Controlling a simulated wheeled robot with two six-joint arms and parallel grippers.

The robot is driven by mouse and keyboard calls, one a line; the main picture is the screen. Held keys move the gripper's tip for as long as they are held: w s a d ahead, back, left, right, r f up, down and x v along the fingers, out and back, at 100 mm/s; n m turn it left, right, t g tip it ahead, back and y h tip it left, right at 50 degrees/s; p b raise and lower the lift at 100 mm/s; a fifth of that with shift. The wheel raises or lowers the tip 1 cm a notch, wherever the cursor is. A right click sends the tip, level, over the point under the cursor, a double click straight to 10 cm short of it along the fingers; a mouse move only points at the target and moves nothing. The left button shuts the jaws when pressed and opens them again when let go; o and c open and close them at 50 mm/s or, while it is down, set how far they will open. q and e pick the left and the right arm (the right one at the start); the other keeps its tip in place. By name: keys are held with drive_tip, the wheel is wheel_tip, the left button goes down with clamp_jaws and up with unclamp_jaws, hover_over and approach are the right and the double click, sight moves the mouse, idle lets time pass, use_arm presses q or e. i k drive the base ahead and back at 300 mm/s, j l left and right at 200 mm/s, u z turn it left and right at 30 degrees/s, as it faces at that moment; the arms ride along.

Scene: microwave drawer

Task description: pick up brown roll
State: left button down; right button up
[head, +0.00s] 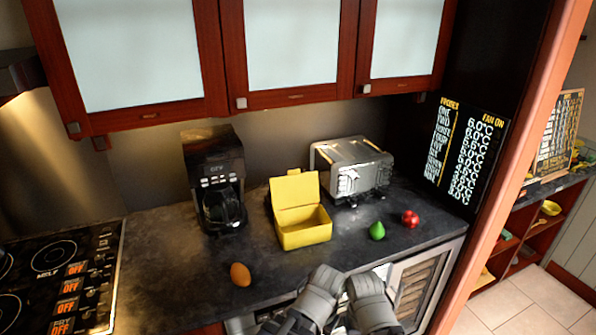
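A brown roll (240,274), small and oval, lies on the dark countertop left of centre, near the counter's front edge. My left gripper (325,284) and my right gripper (367,289) are side by side at the bottom centre, by the counter's front edge. Both are to the right of the roll and apart from it. Their fingertips are not clear enough to tell whether they are open or shut.
An open yellow box (304,236) stands mid-counter. A coffee maker (214,180) and a silver toaster (352,168) stand behind. A green pear (377,230) and a red fruit (410,218) lie right. The stovetop (60,277) is left. Counter around the roll is clear.

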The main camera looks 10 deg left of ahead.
sight(240, 274)
drive_tip(key=k+j+z, duration=0.35)
drive_tip(key=j, duration=0.2)
drive_tip(key=k+j+z, duration=0.25)
drive_tip(key=j+z, duration=0.15)
drive_tip(key=k+j+z, duration=0.35)
drive_tip(key=k+j, duration=0.05)
drive_tip(key=j, duration=0.05)
